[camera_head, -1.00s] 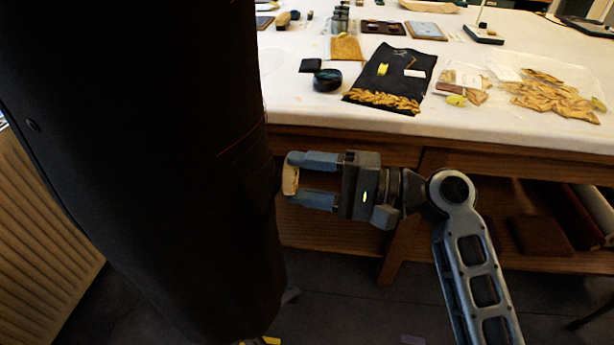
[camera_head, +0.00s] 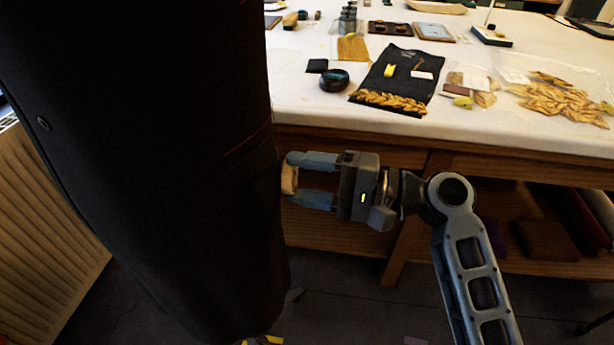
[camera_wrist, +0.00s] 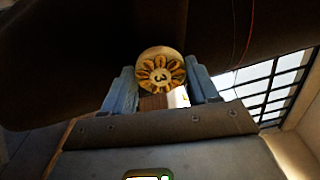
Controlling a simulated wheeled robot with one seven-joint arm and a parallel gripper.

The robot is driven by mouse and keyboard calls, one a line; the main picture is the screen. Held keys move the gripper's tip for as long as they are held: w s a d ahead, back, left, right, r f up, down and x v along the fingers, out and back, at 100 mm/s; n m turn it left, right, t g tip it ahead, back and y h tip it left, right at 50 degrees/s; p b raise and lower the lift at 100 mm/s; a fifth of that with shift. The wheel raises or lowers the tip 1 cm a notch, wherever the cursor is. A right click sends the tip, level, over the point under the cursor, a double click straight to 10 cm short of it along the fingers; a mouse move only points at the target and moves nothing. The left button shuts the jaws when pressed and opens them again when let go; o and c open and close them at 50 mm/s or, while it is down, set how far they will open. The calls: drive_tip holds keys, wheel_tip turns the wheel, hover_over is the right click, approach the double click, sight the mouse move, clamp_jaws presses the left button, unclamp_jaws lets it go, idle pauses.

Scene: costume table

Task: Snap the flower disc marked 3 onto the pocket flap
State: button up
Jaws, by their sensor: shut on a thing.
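My gripper (camera_head: 306,179) is shut on the round flower disc (camera_head: 289,179), which is cream with gold petals. In the wrist view the disc (camera_wrist: 160,72) shows the mark 3, tilted, between the two blue fingers (camera_wrist: 162,88). The disc is at the right side of the dark garment (camera_head: 150,150), with its far face toward the cloth. I cannot tell whether it touches the cloth. The garment also fills the upper part of the wrist view (camera_wrist: 60,60). The pocket flap cannot be made out clearly; thin red lines run across the cloth near the gripper.
A white-topped table (camera_head: 300,105) stands behind my arm. It holds a black cloth with gold leaf trim (camera_head: 420,85), a round dark tin (camera_head: 334,80) and bagged gold leaves (camera_head: 555,98). A slatted wooden panel (camera_head: 40,220) stands at the left.

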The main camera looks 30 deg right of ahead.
drive_tip(key=o, duration=1.1)
drive_tip(key=shift+o, duration=0.3)
drive_tip(key=shift+o, duration=0.6)
drive_tip(key=p+v, duration=0.1)
drive_tip(key=v, duration=0.7)
drive_tip(key=shift+w+d, duration=0.3)
drive_tip(key=shift+w, duration=0.1)
drive_tip(key=shift+f, duration=0.15)
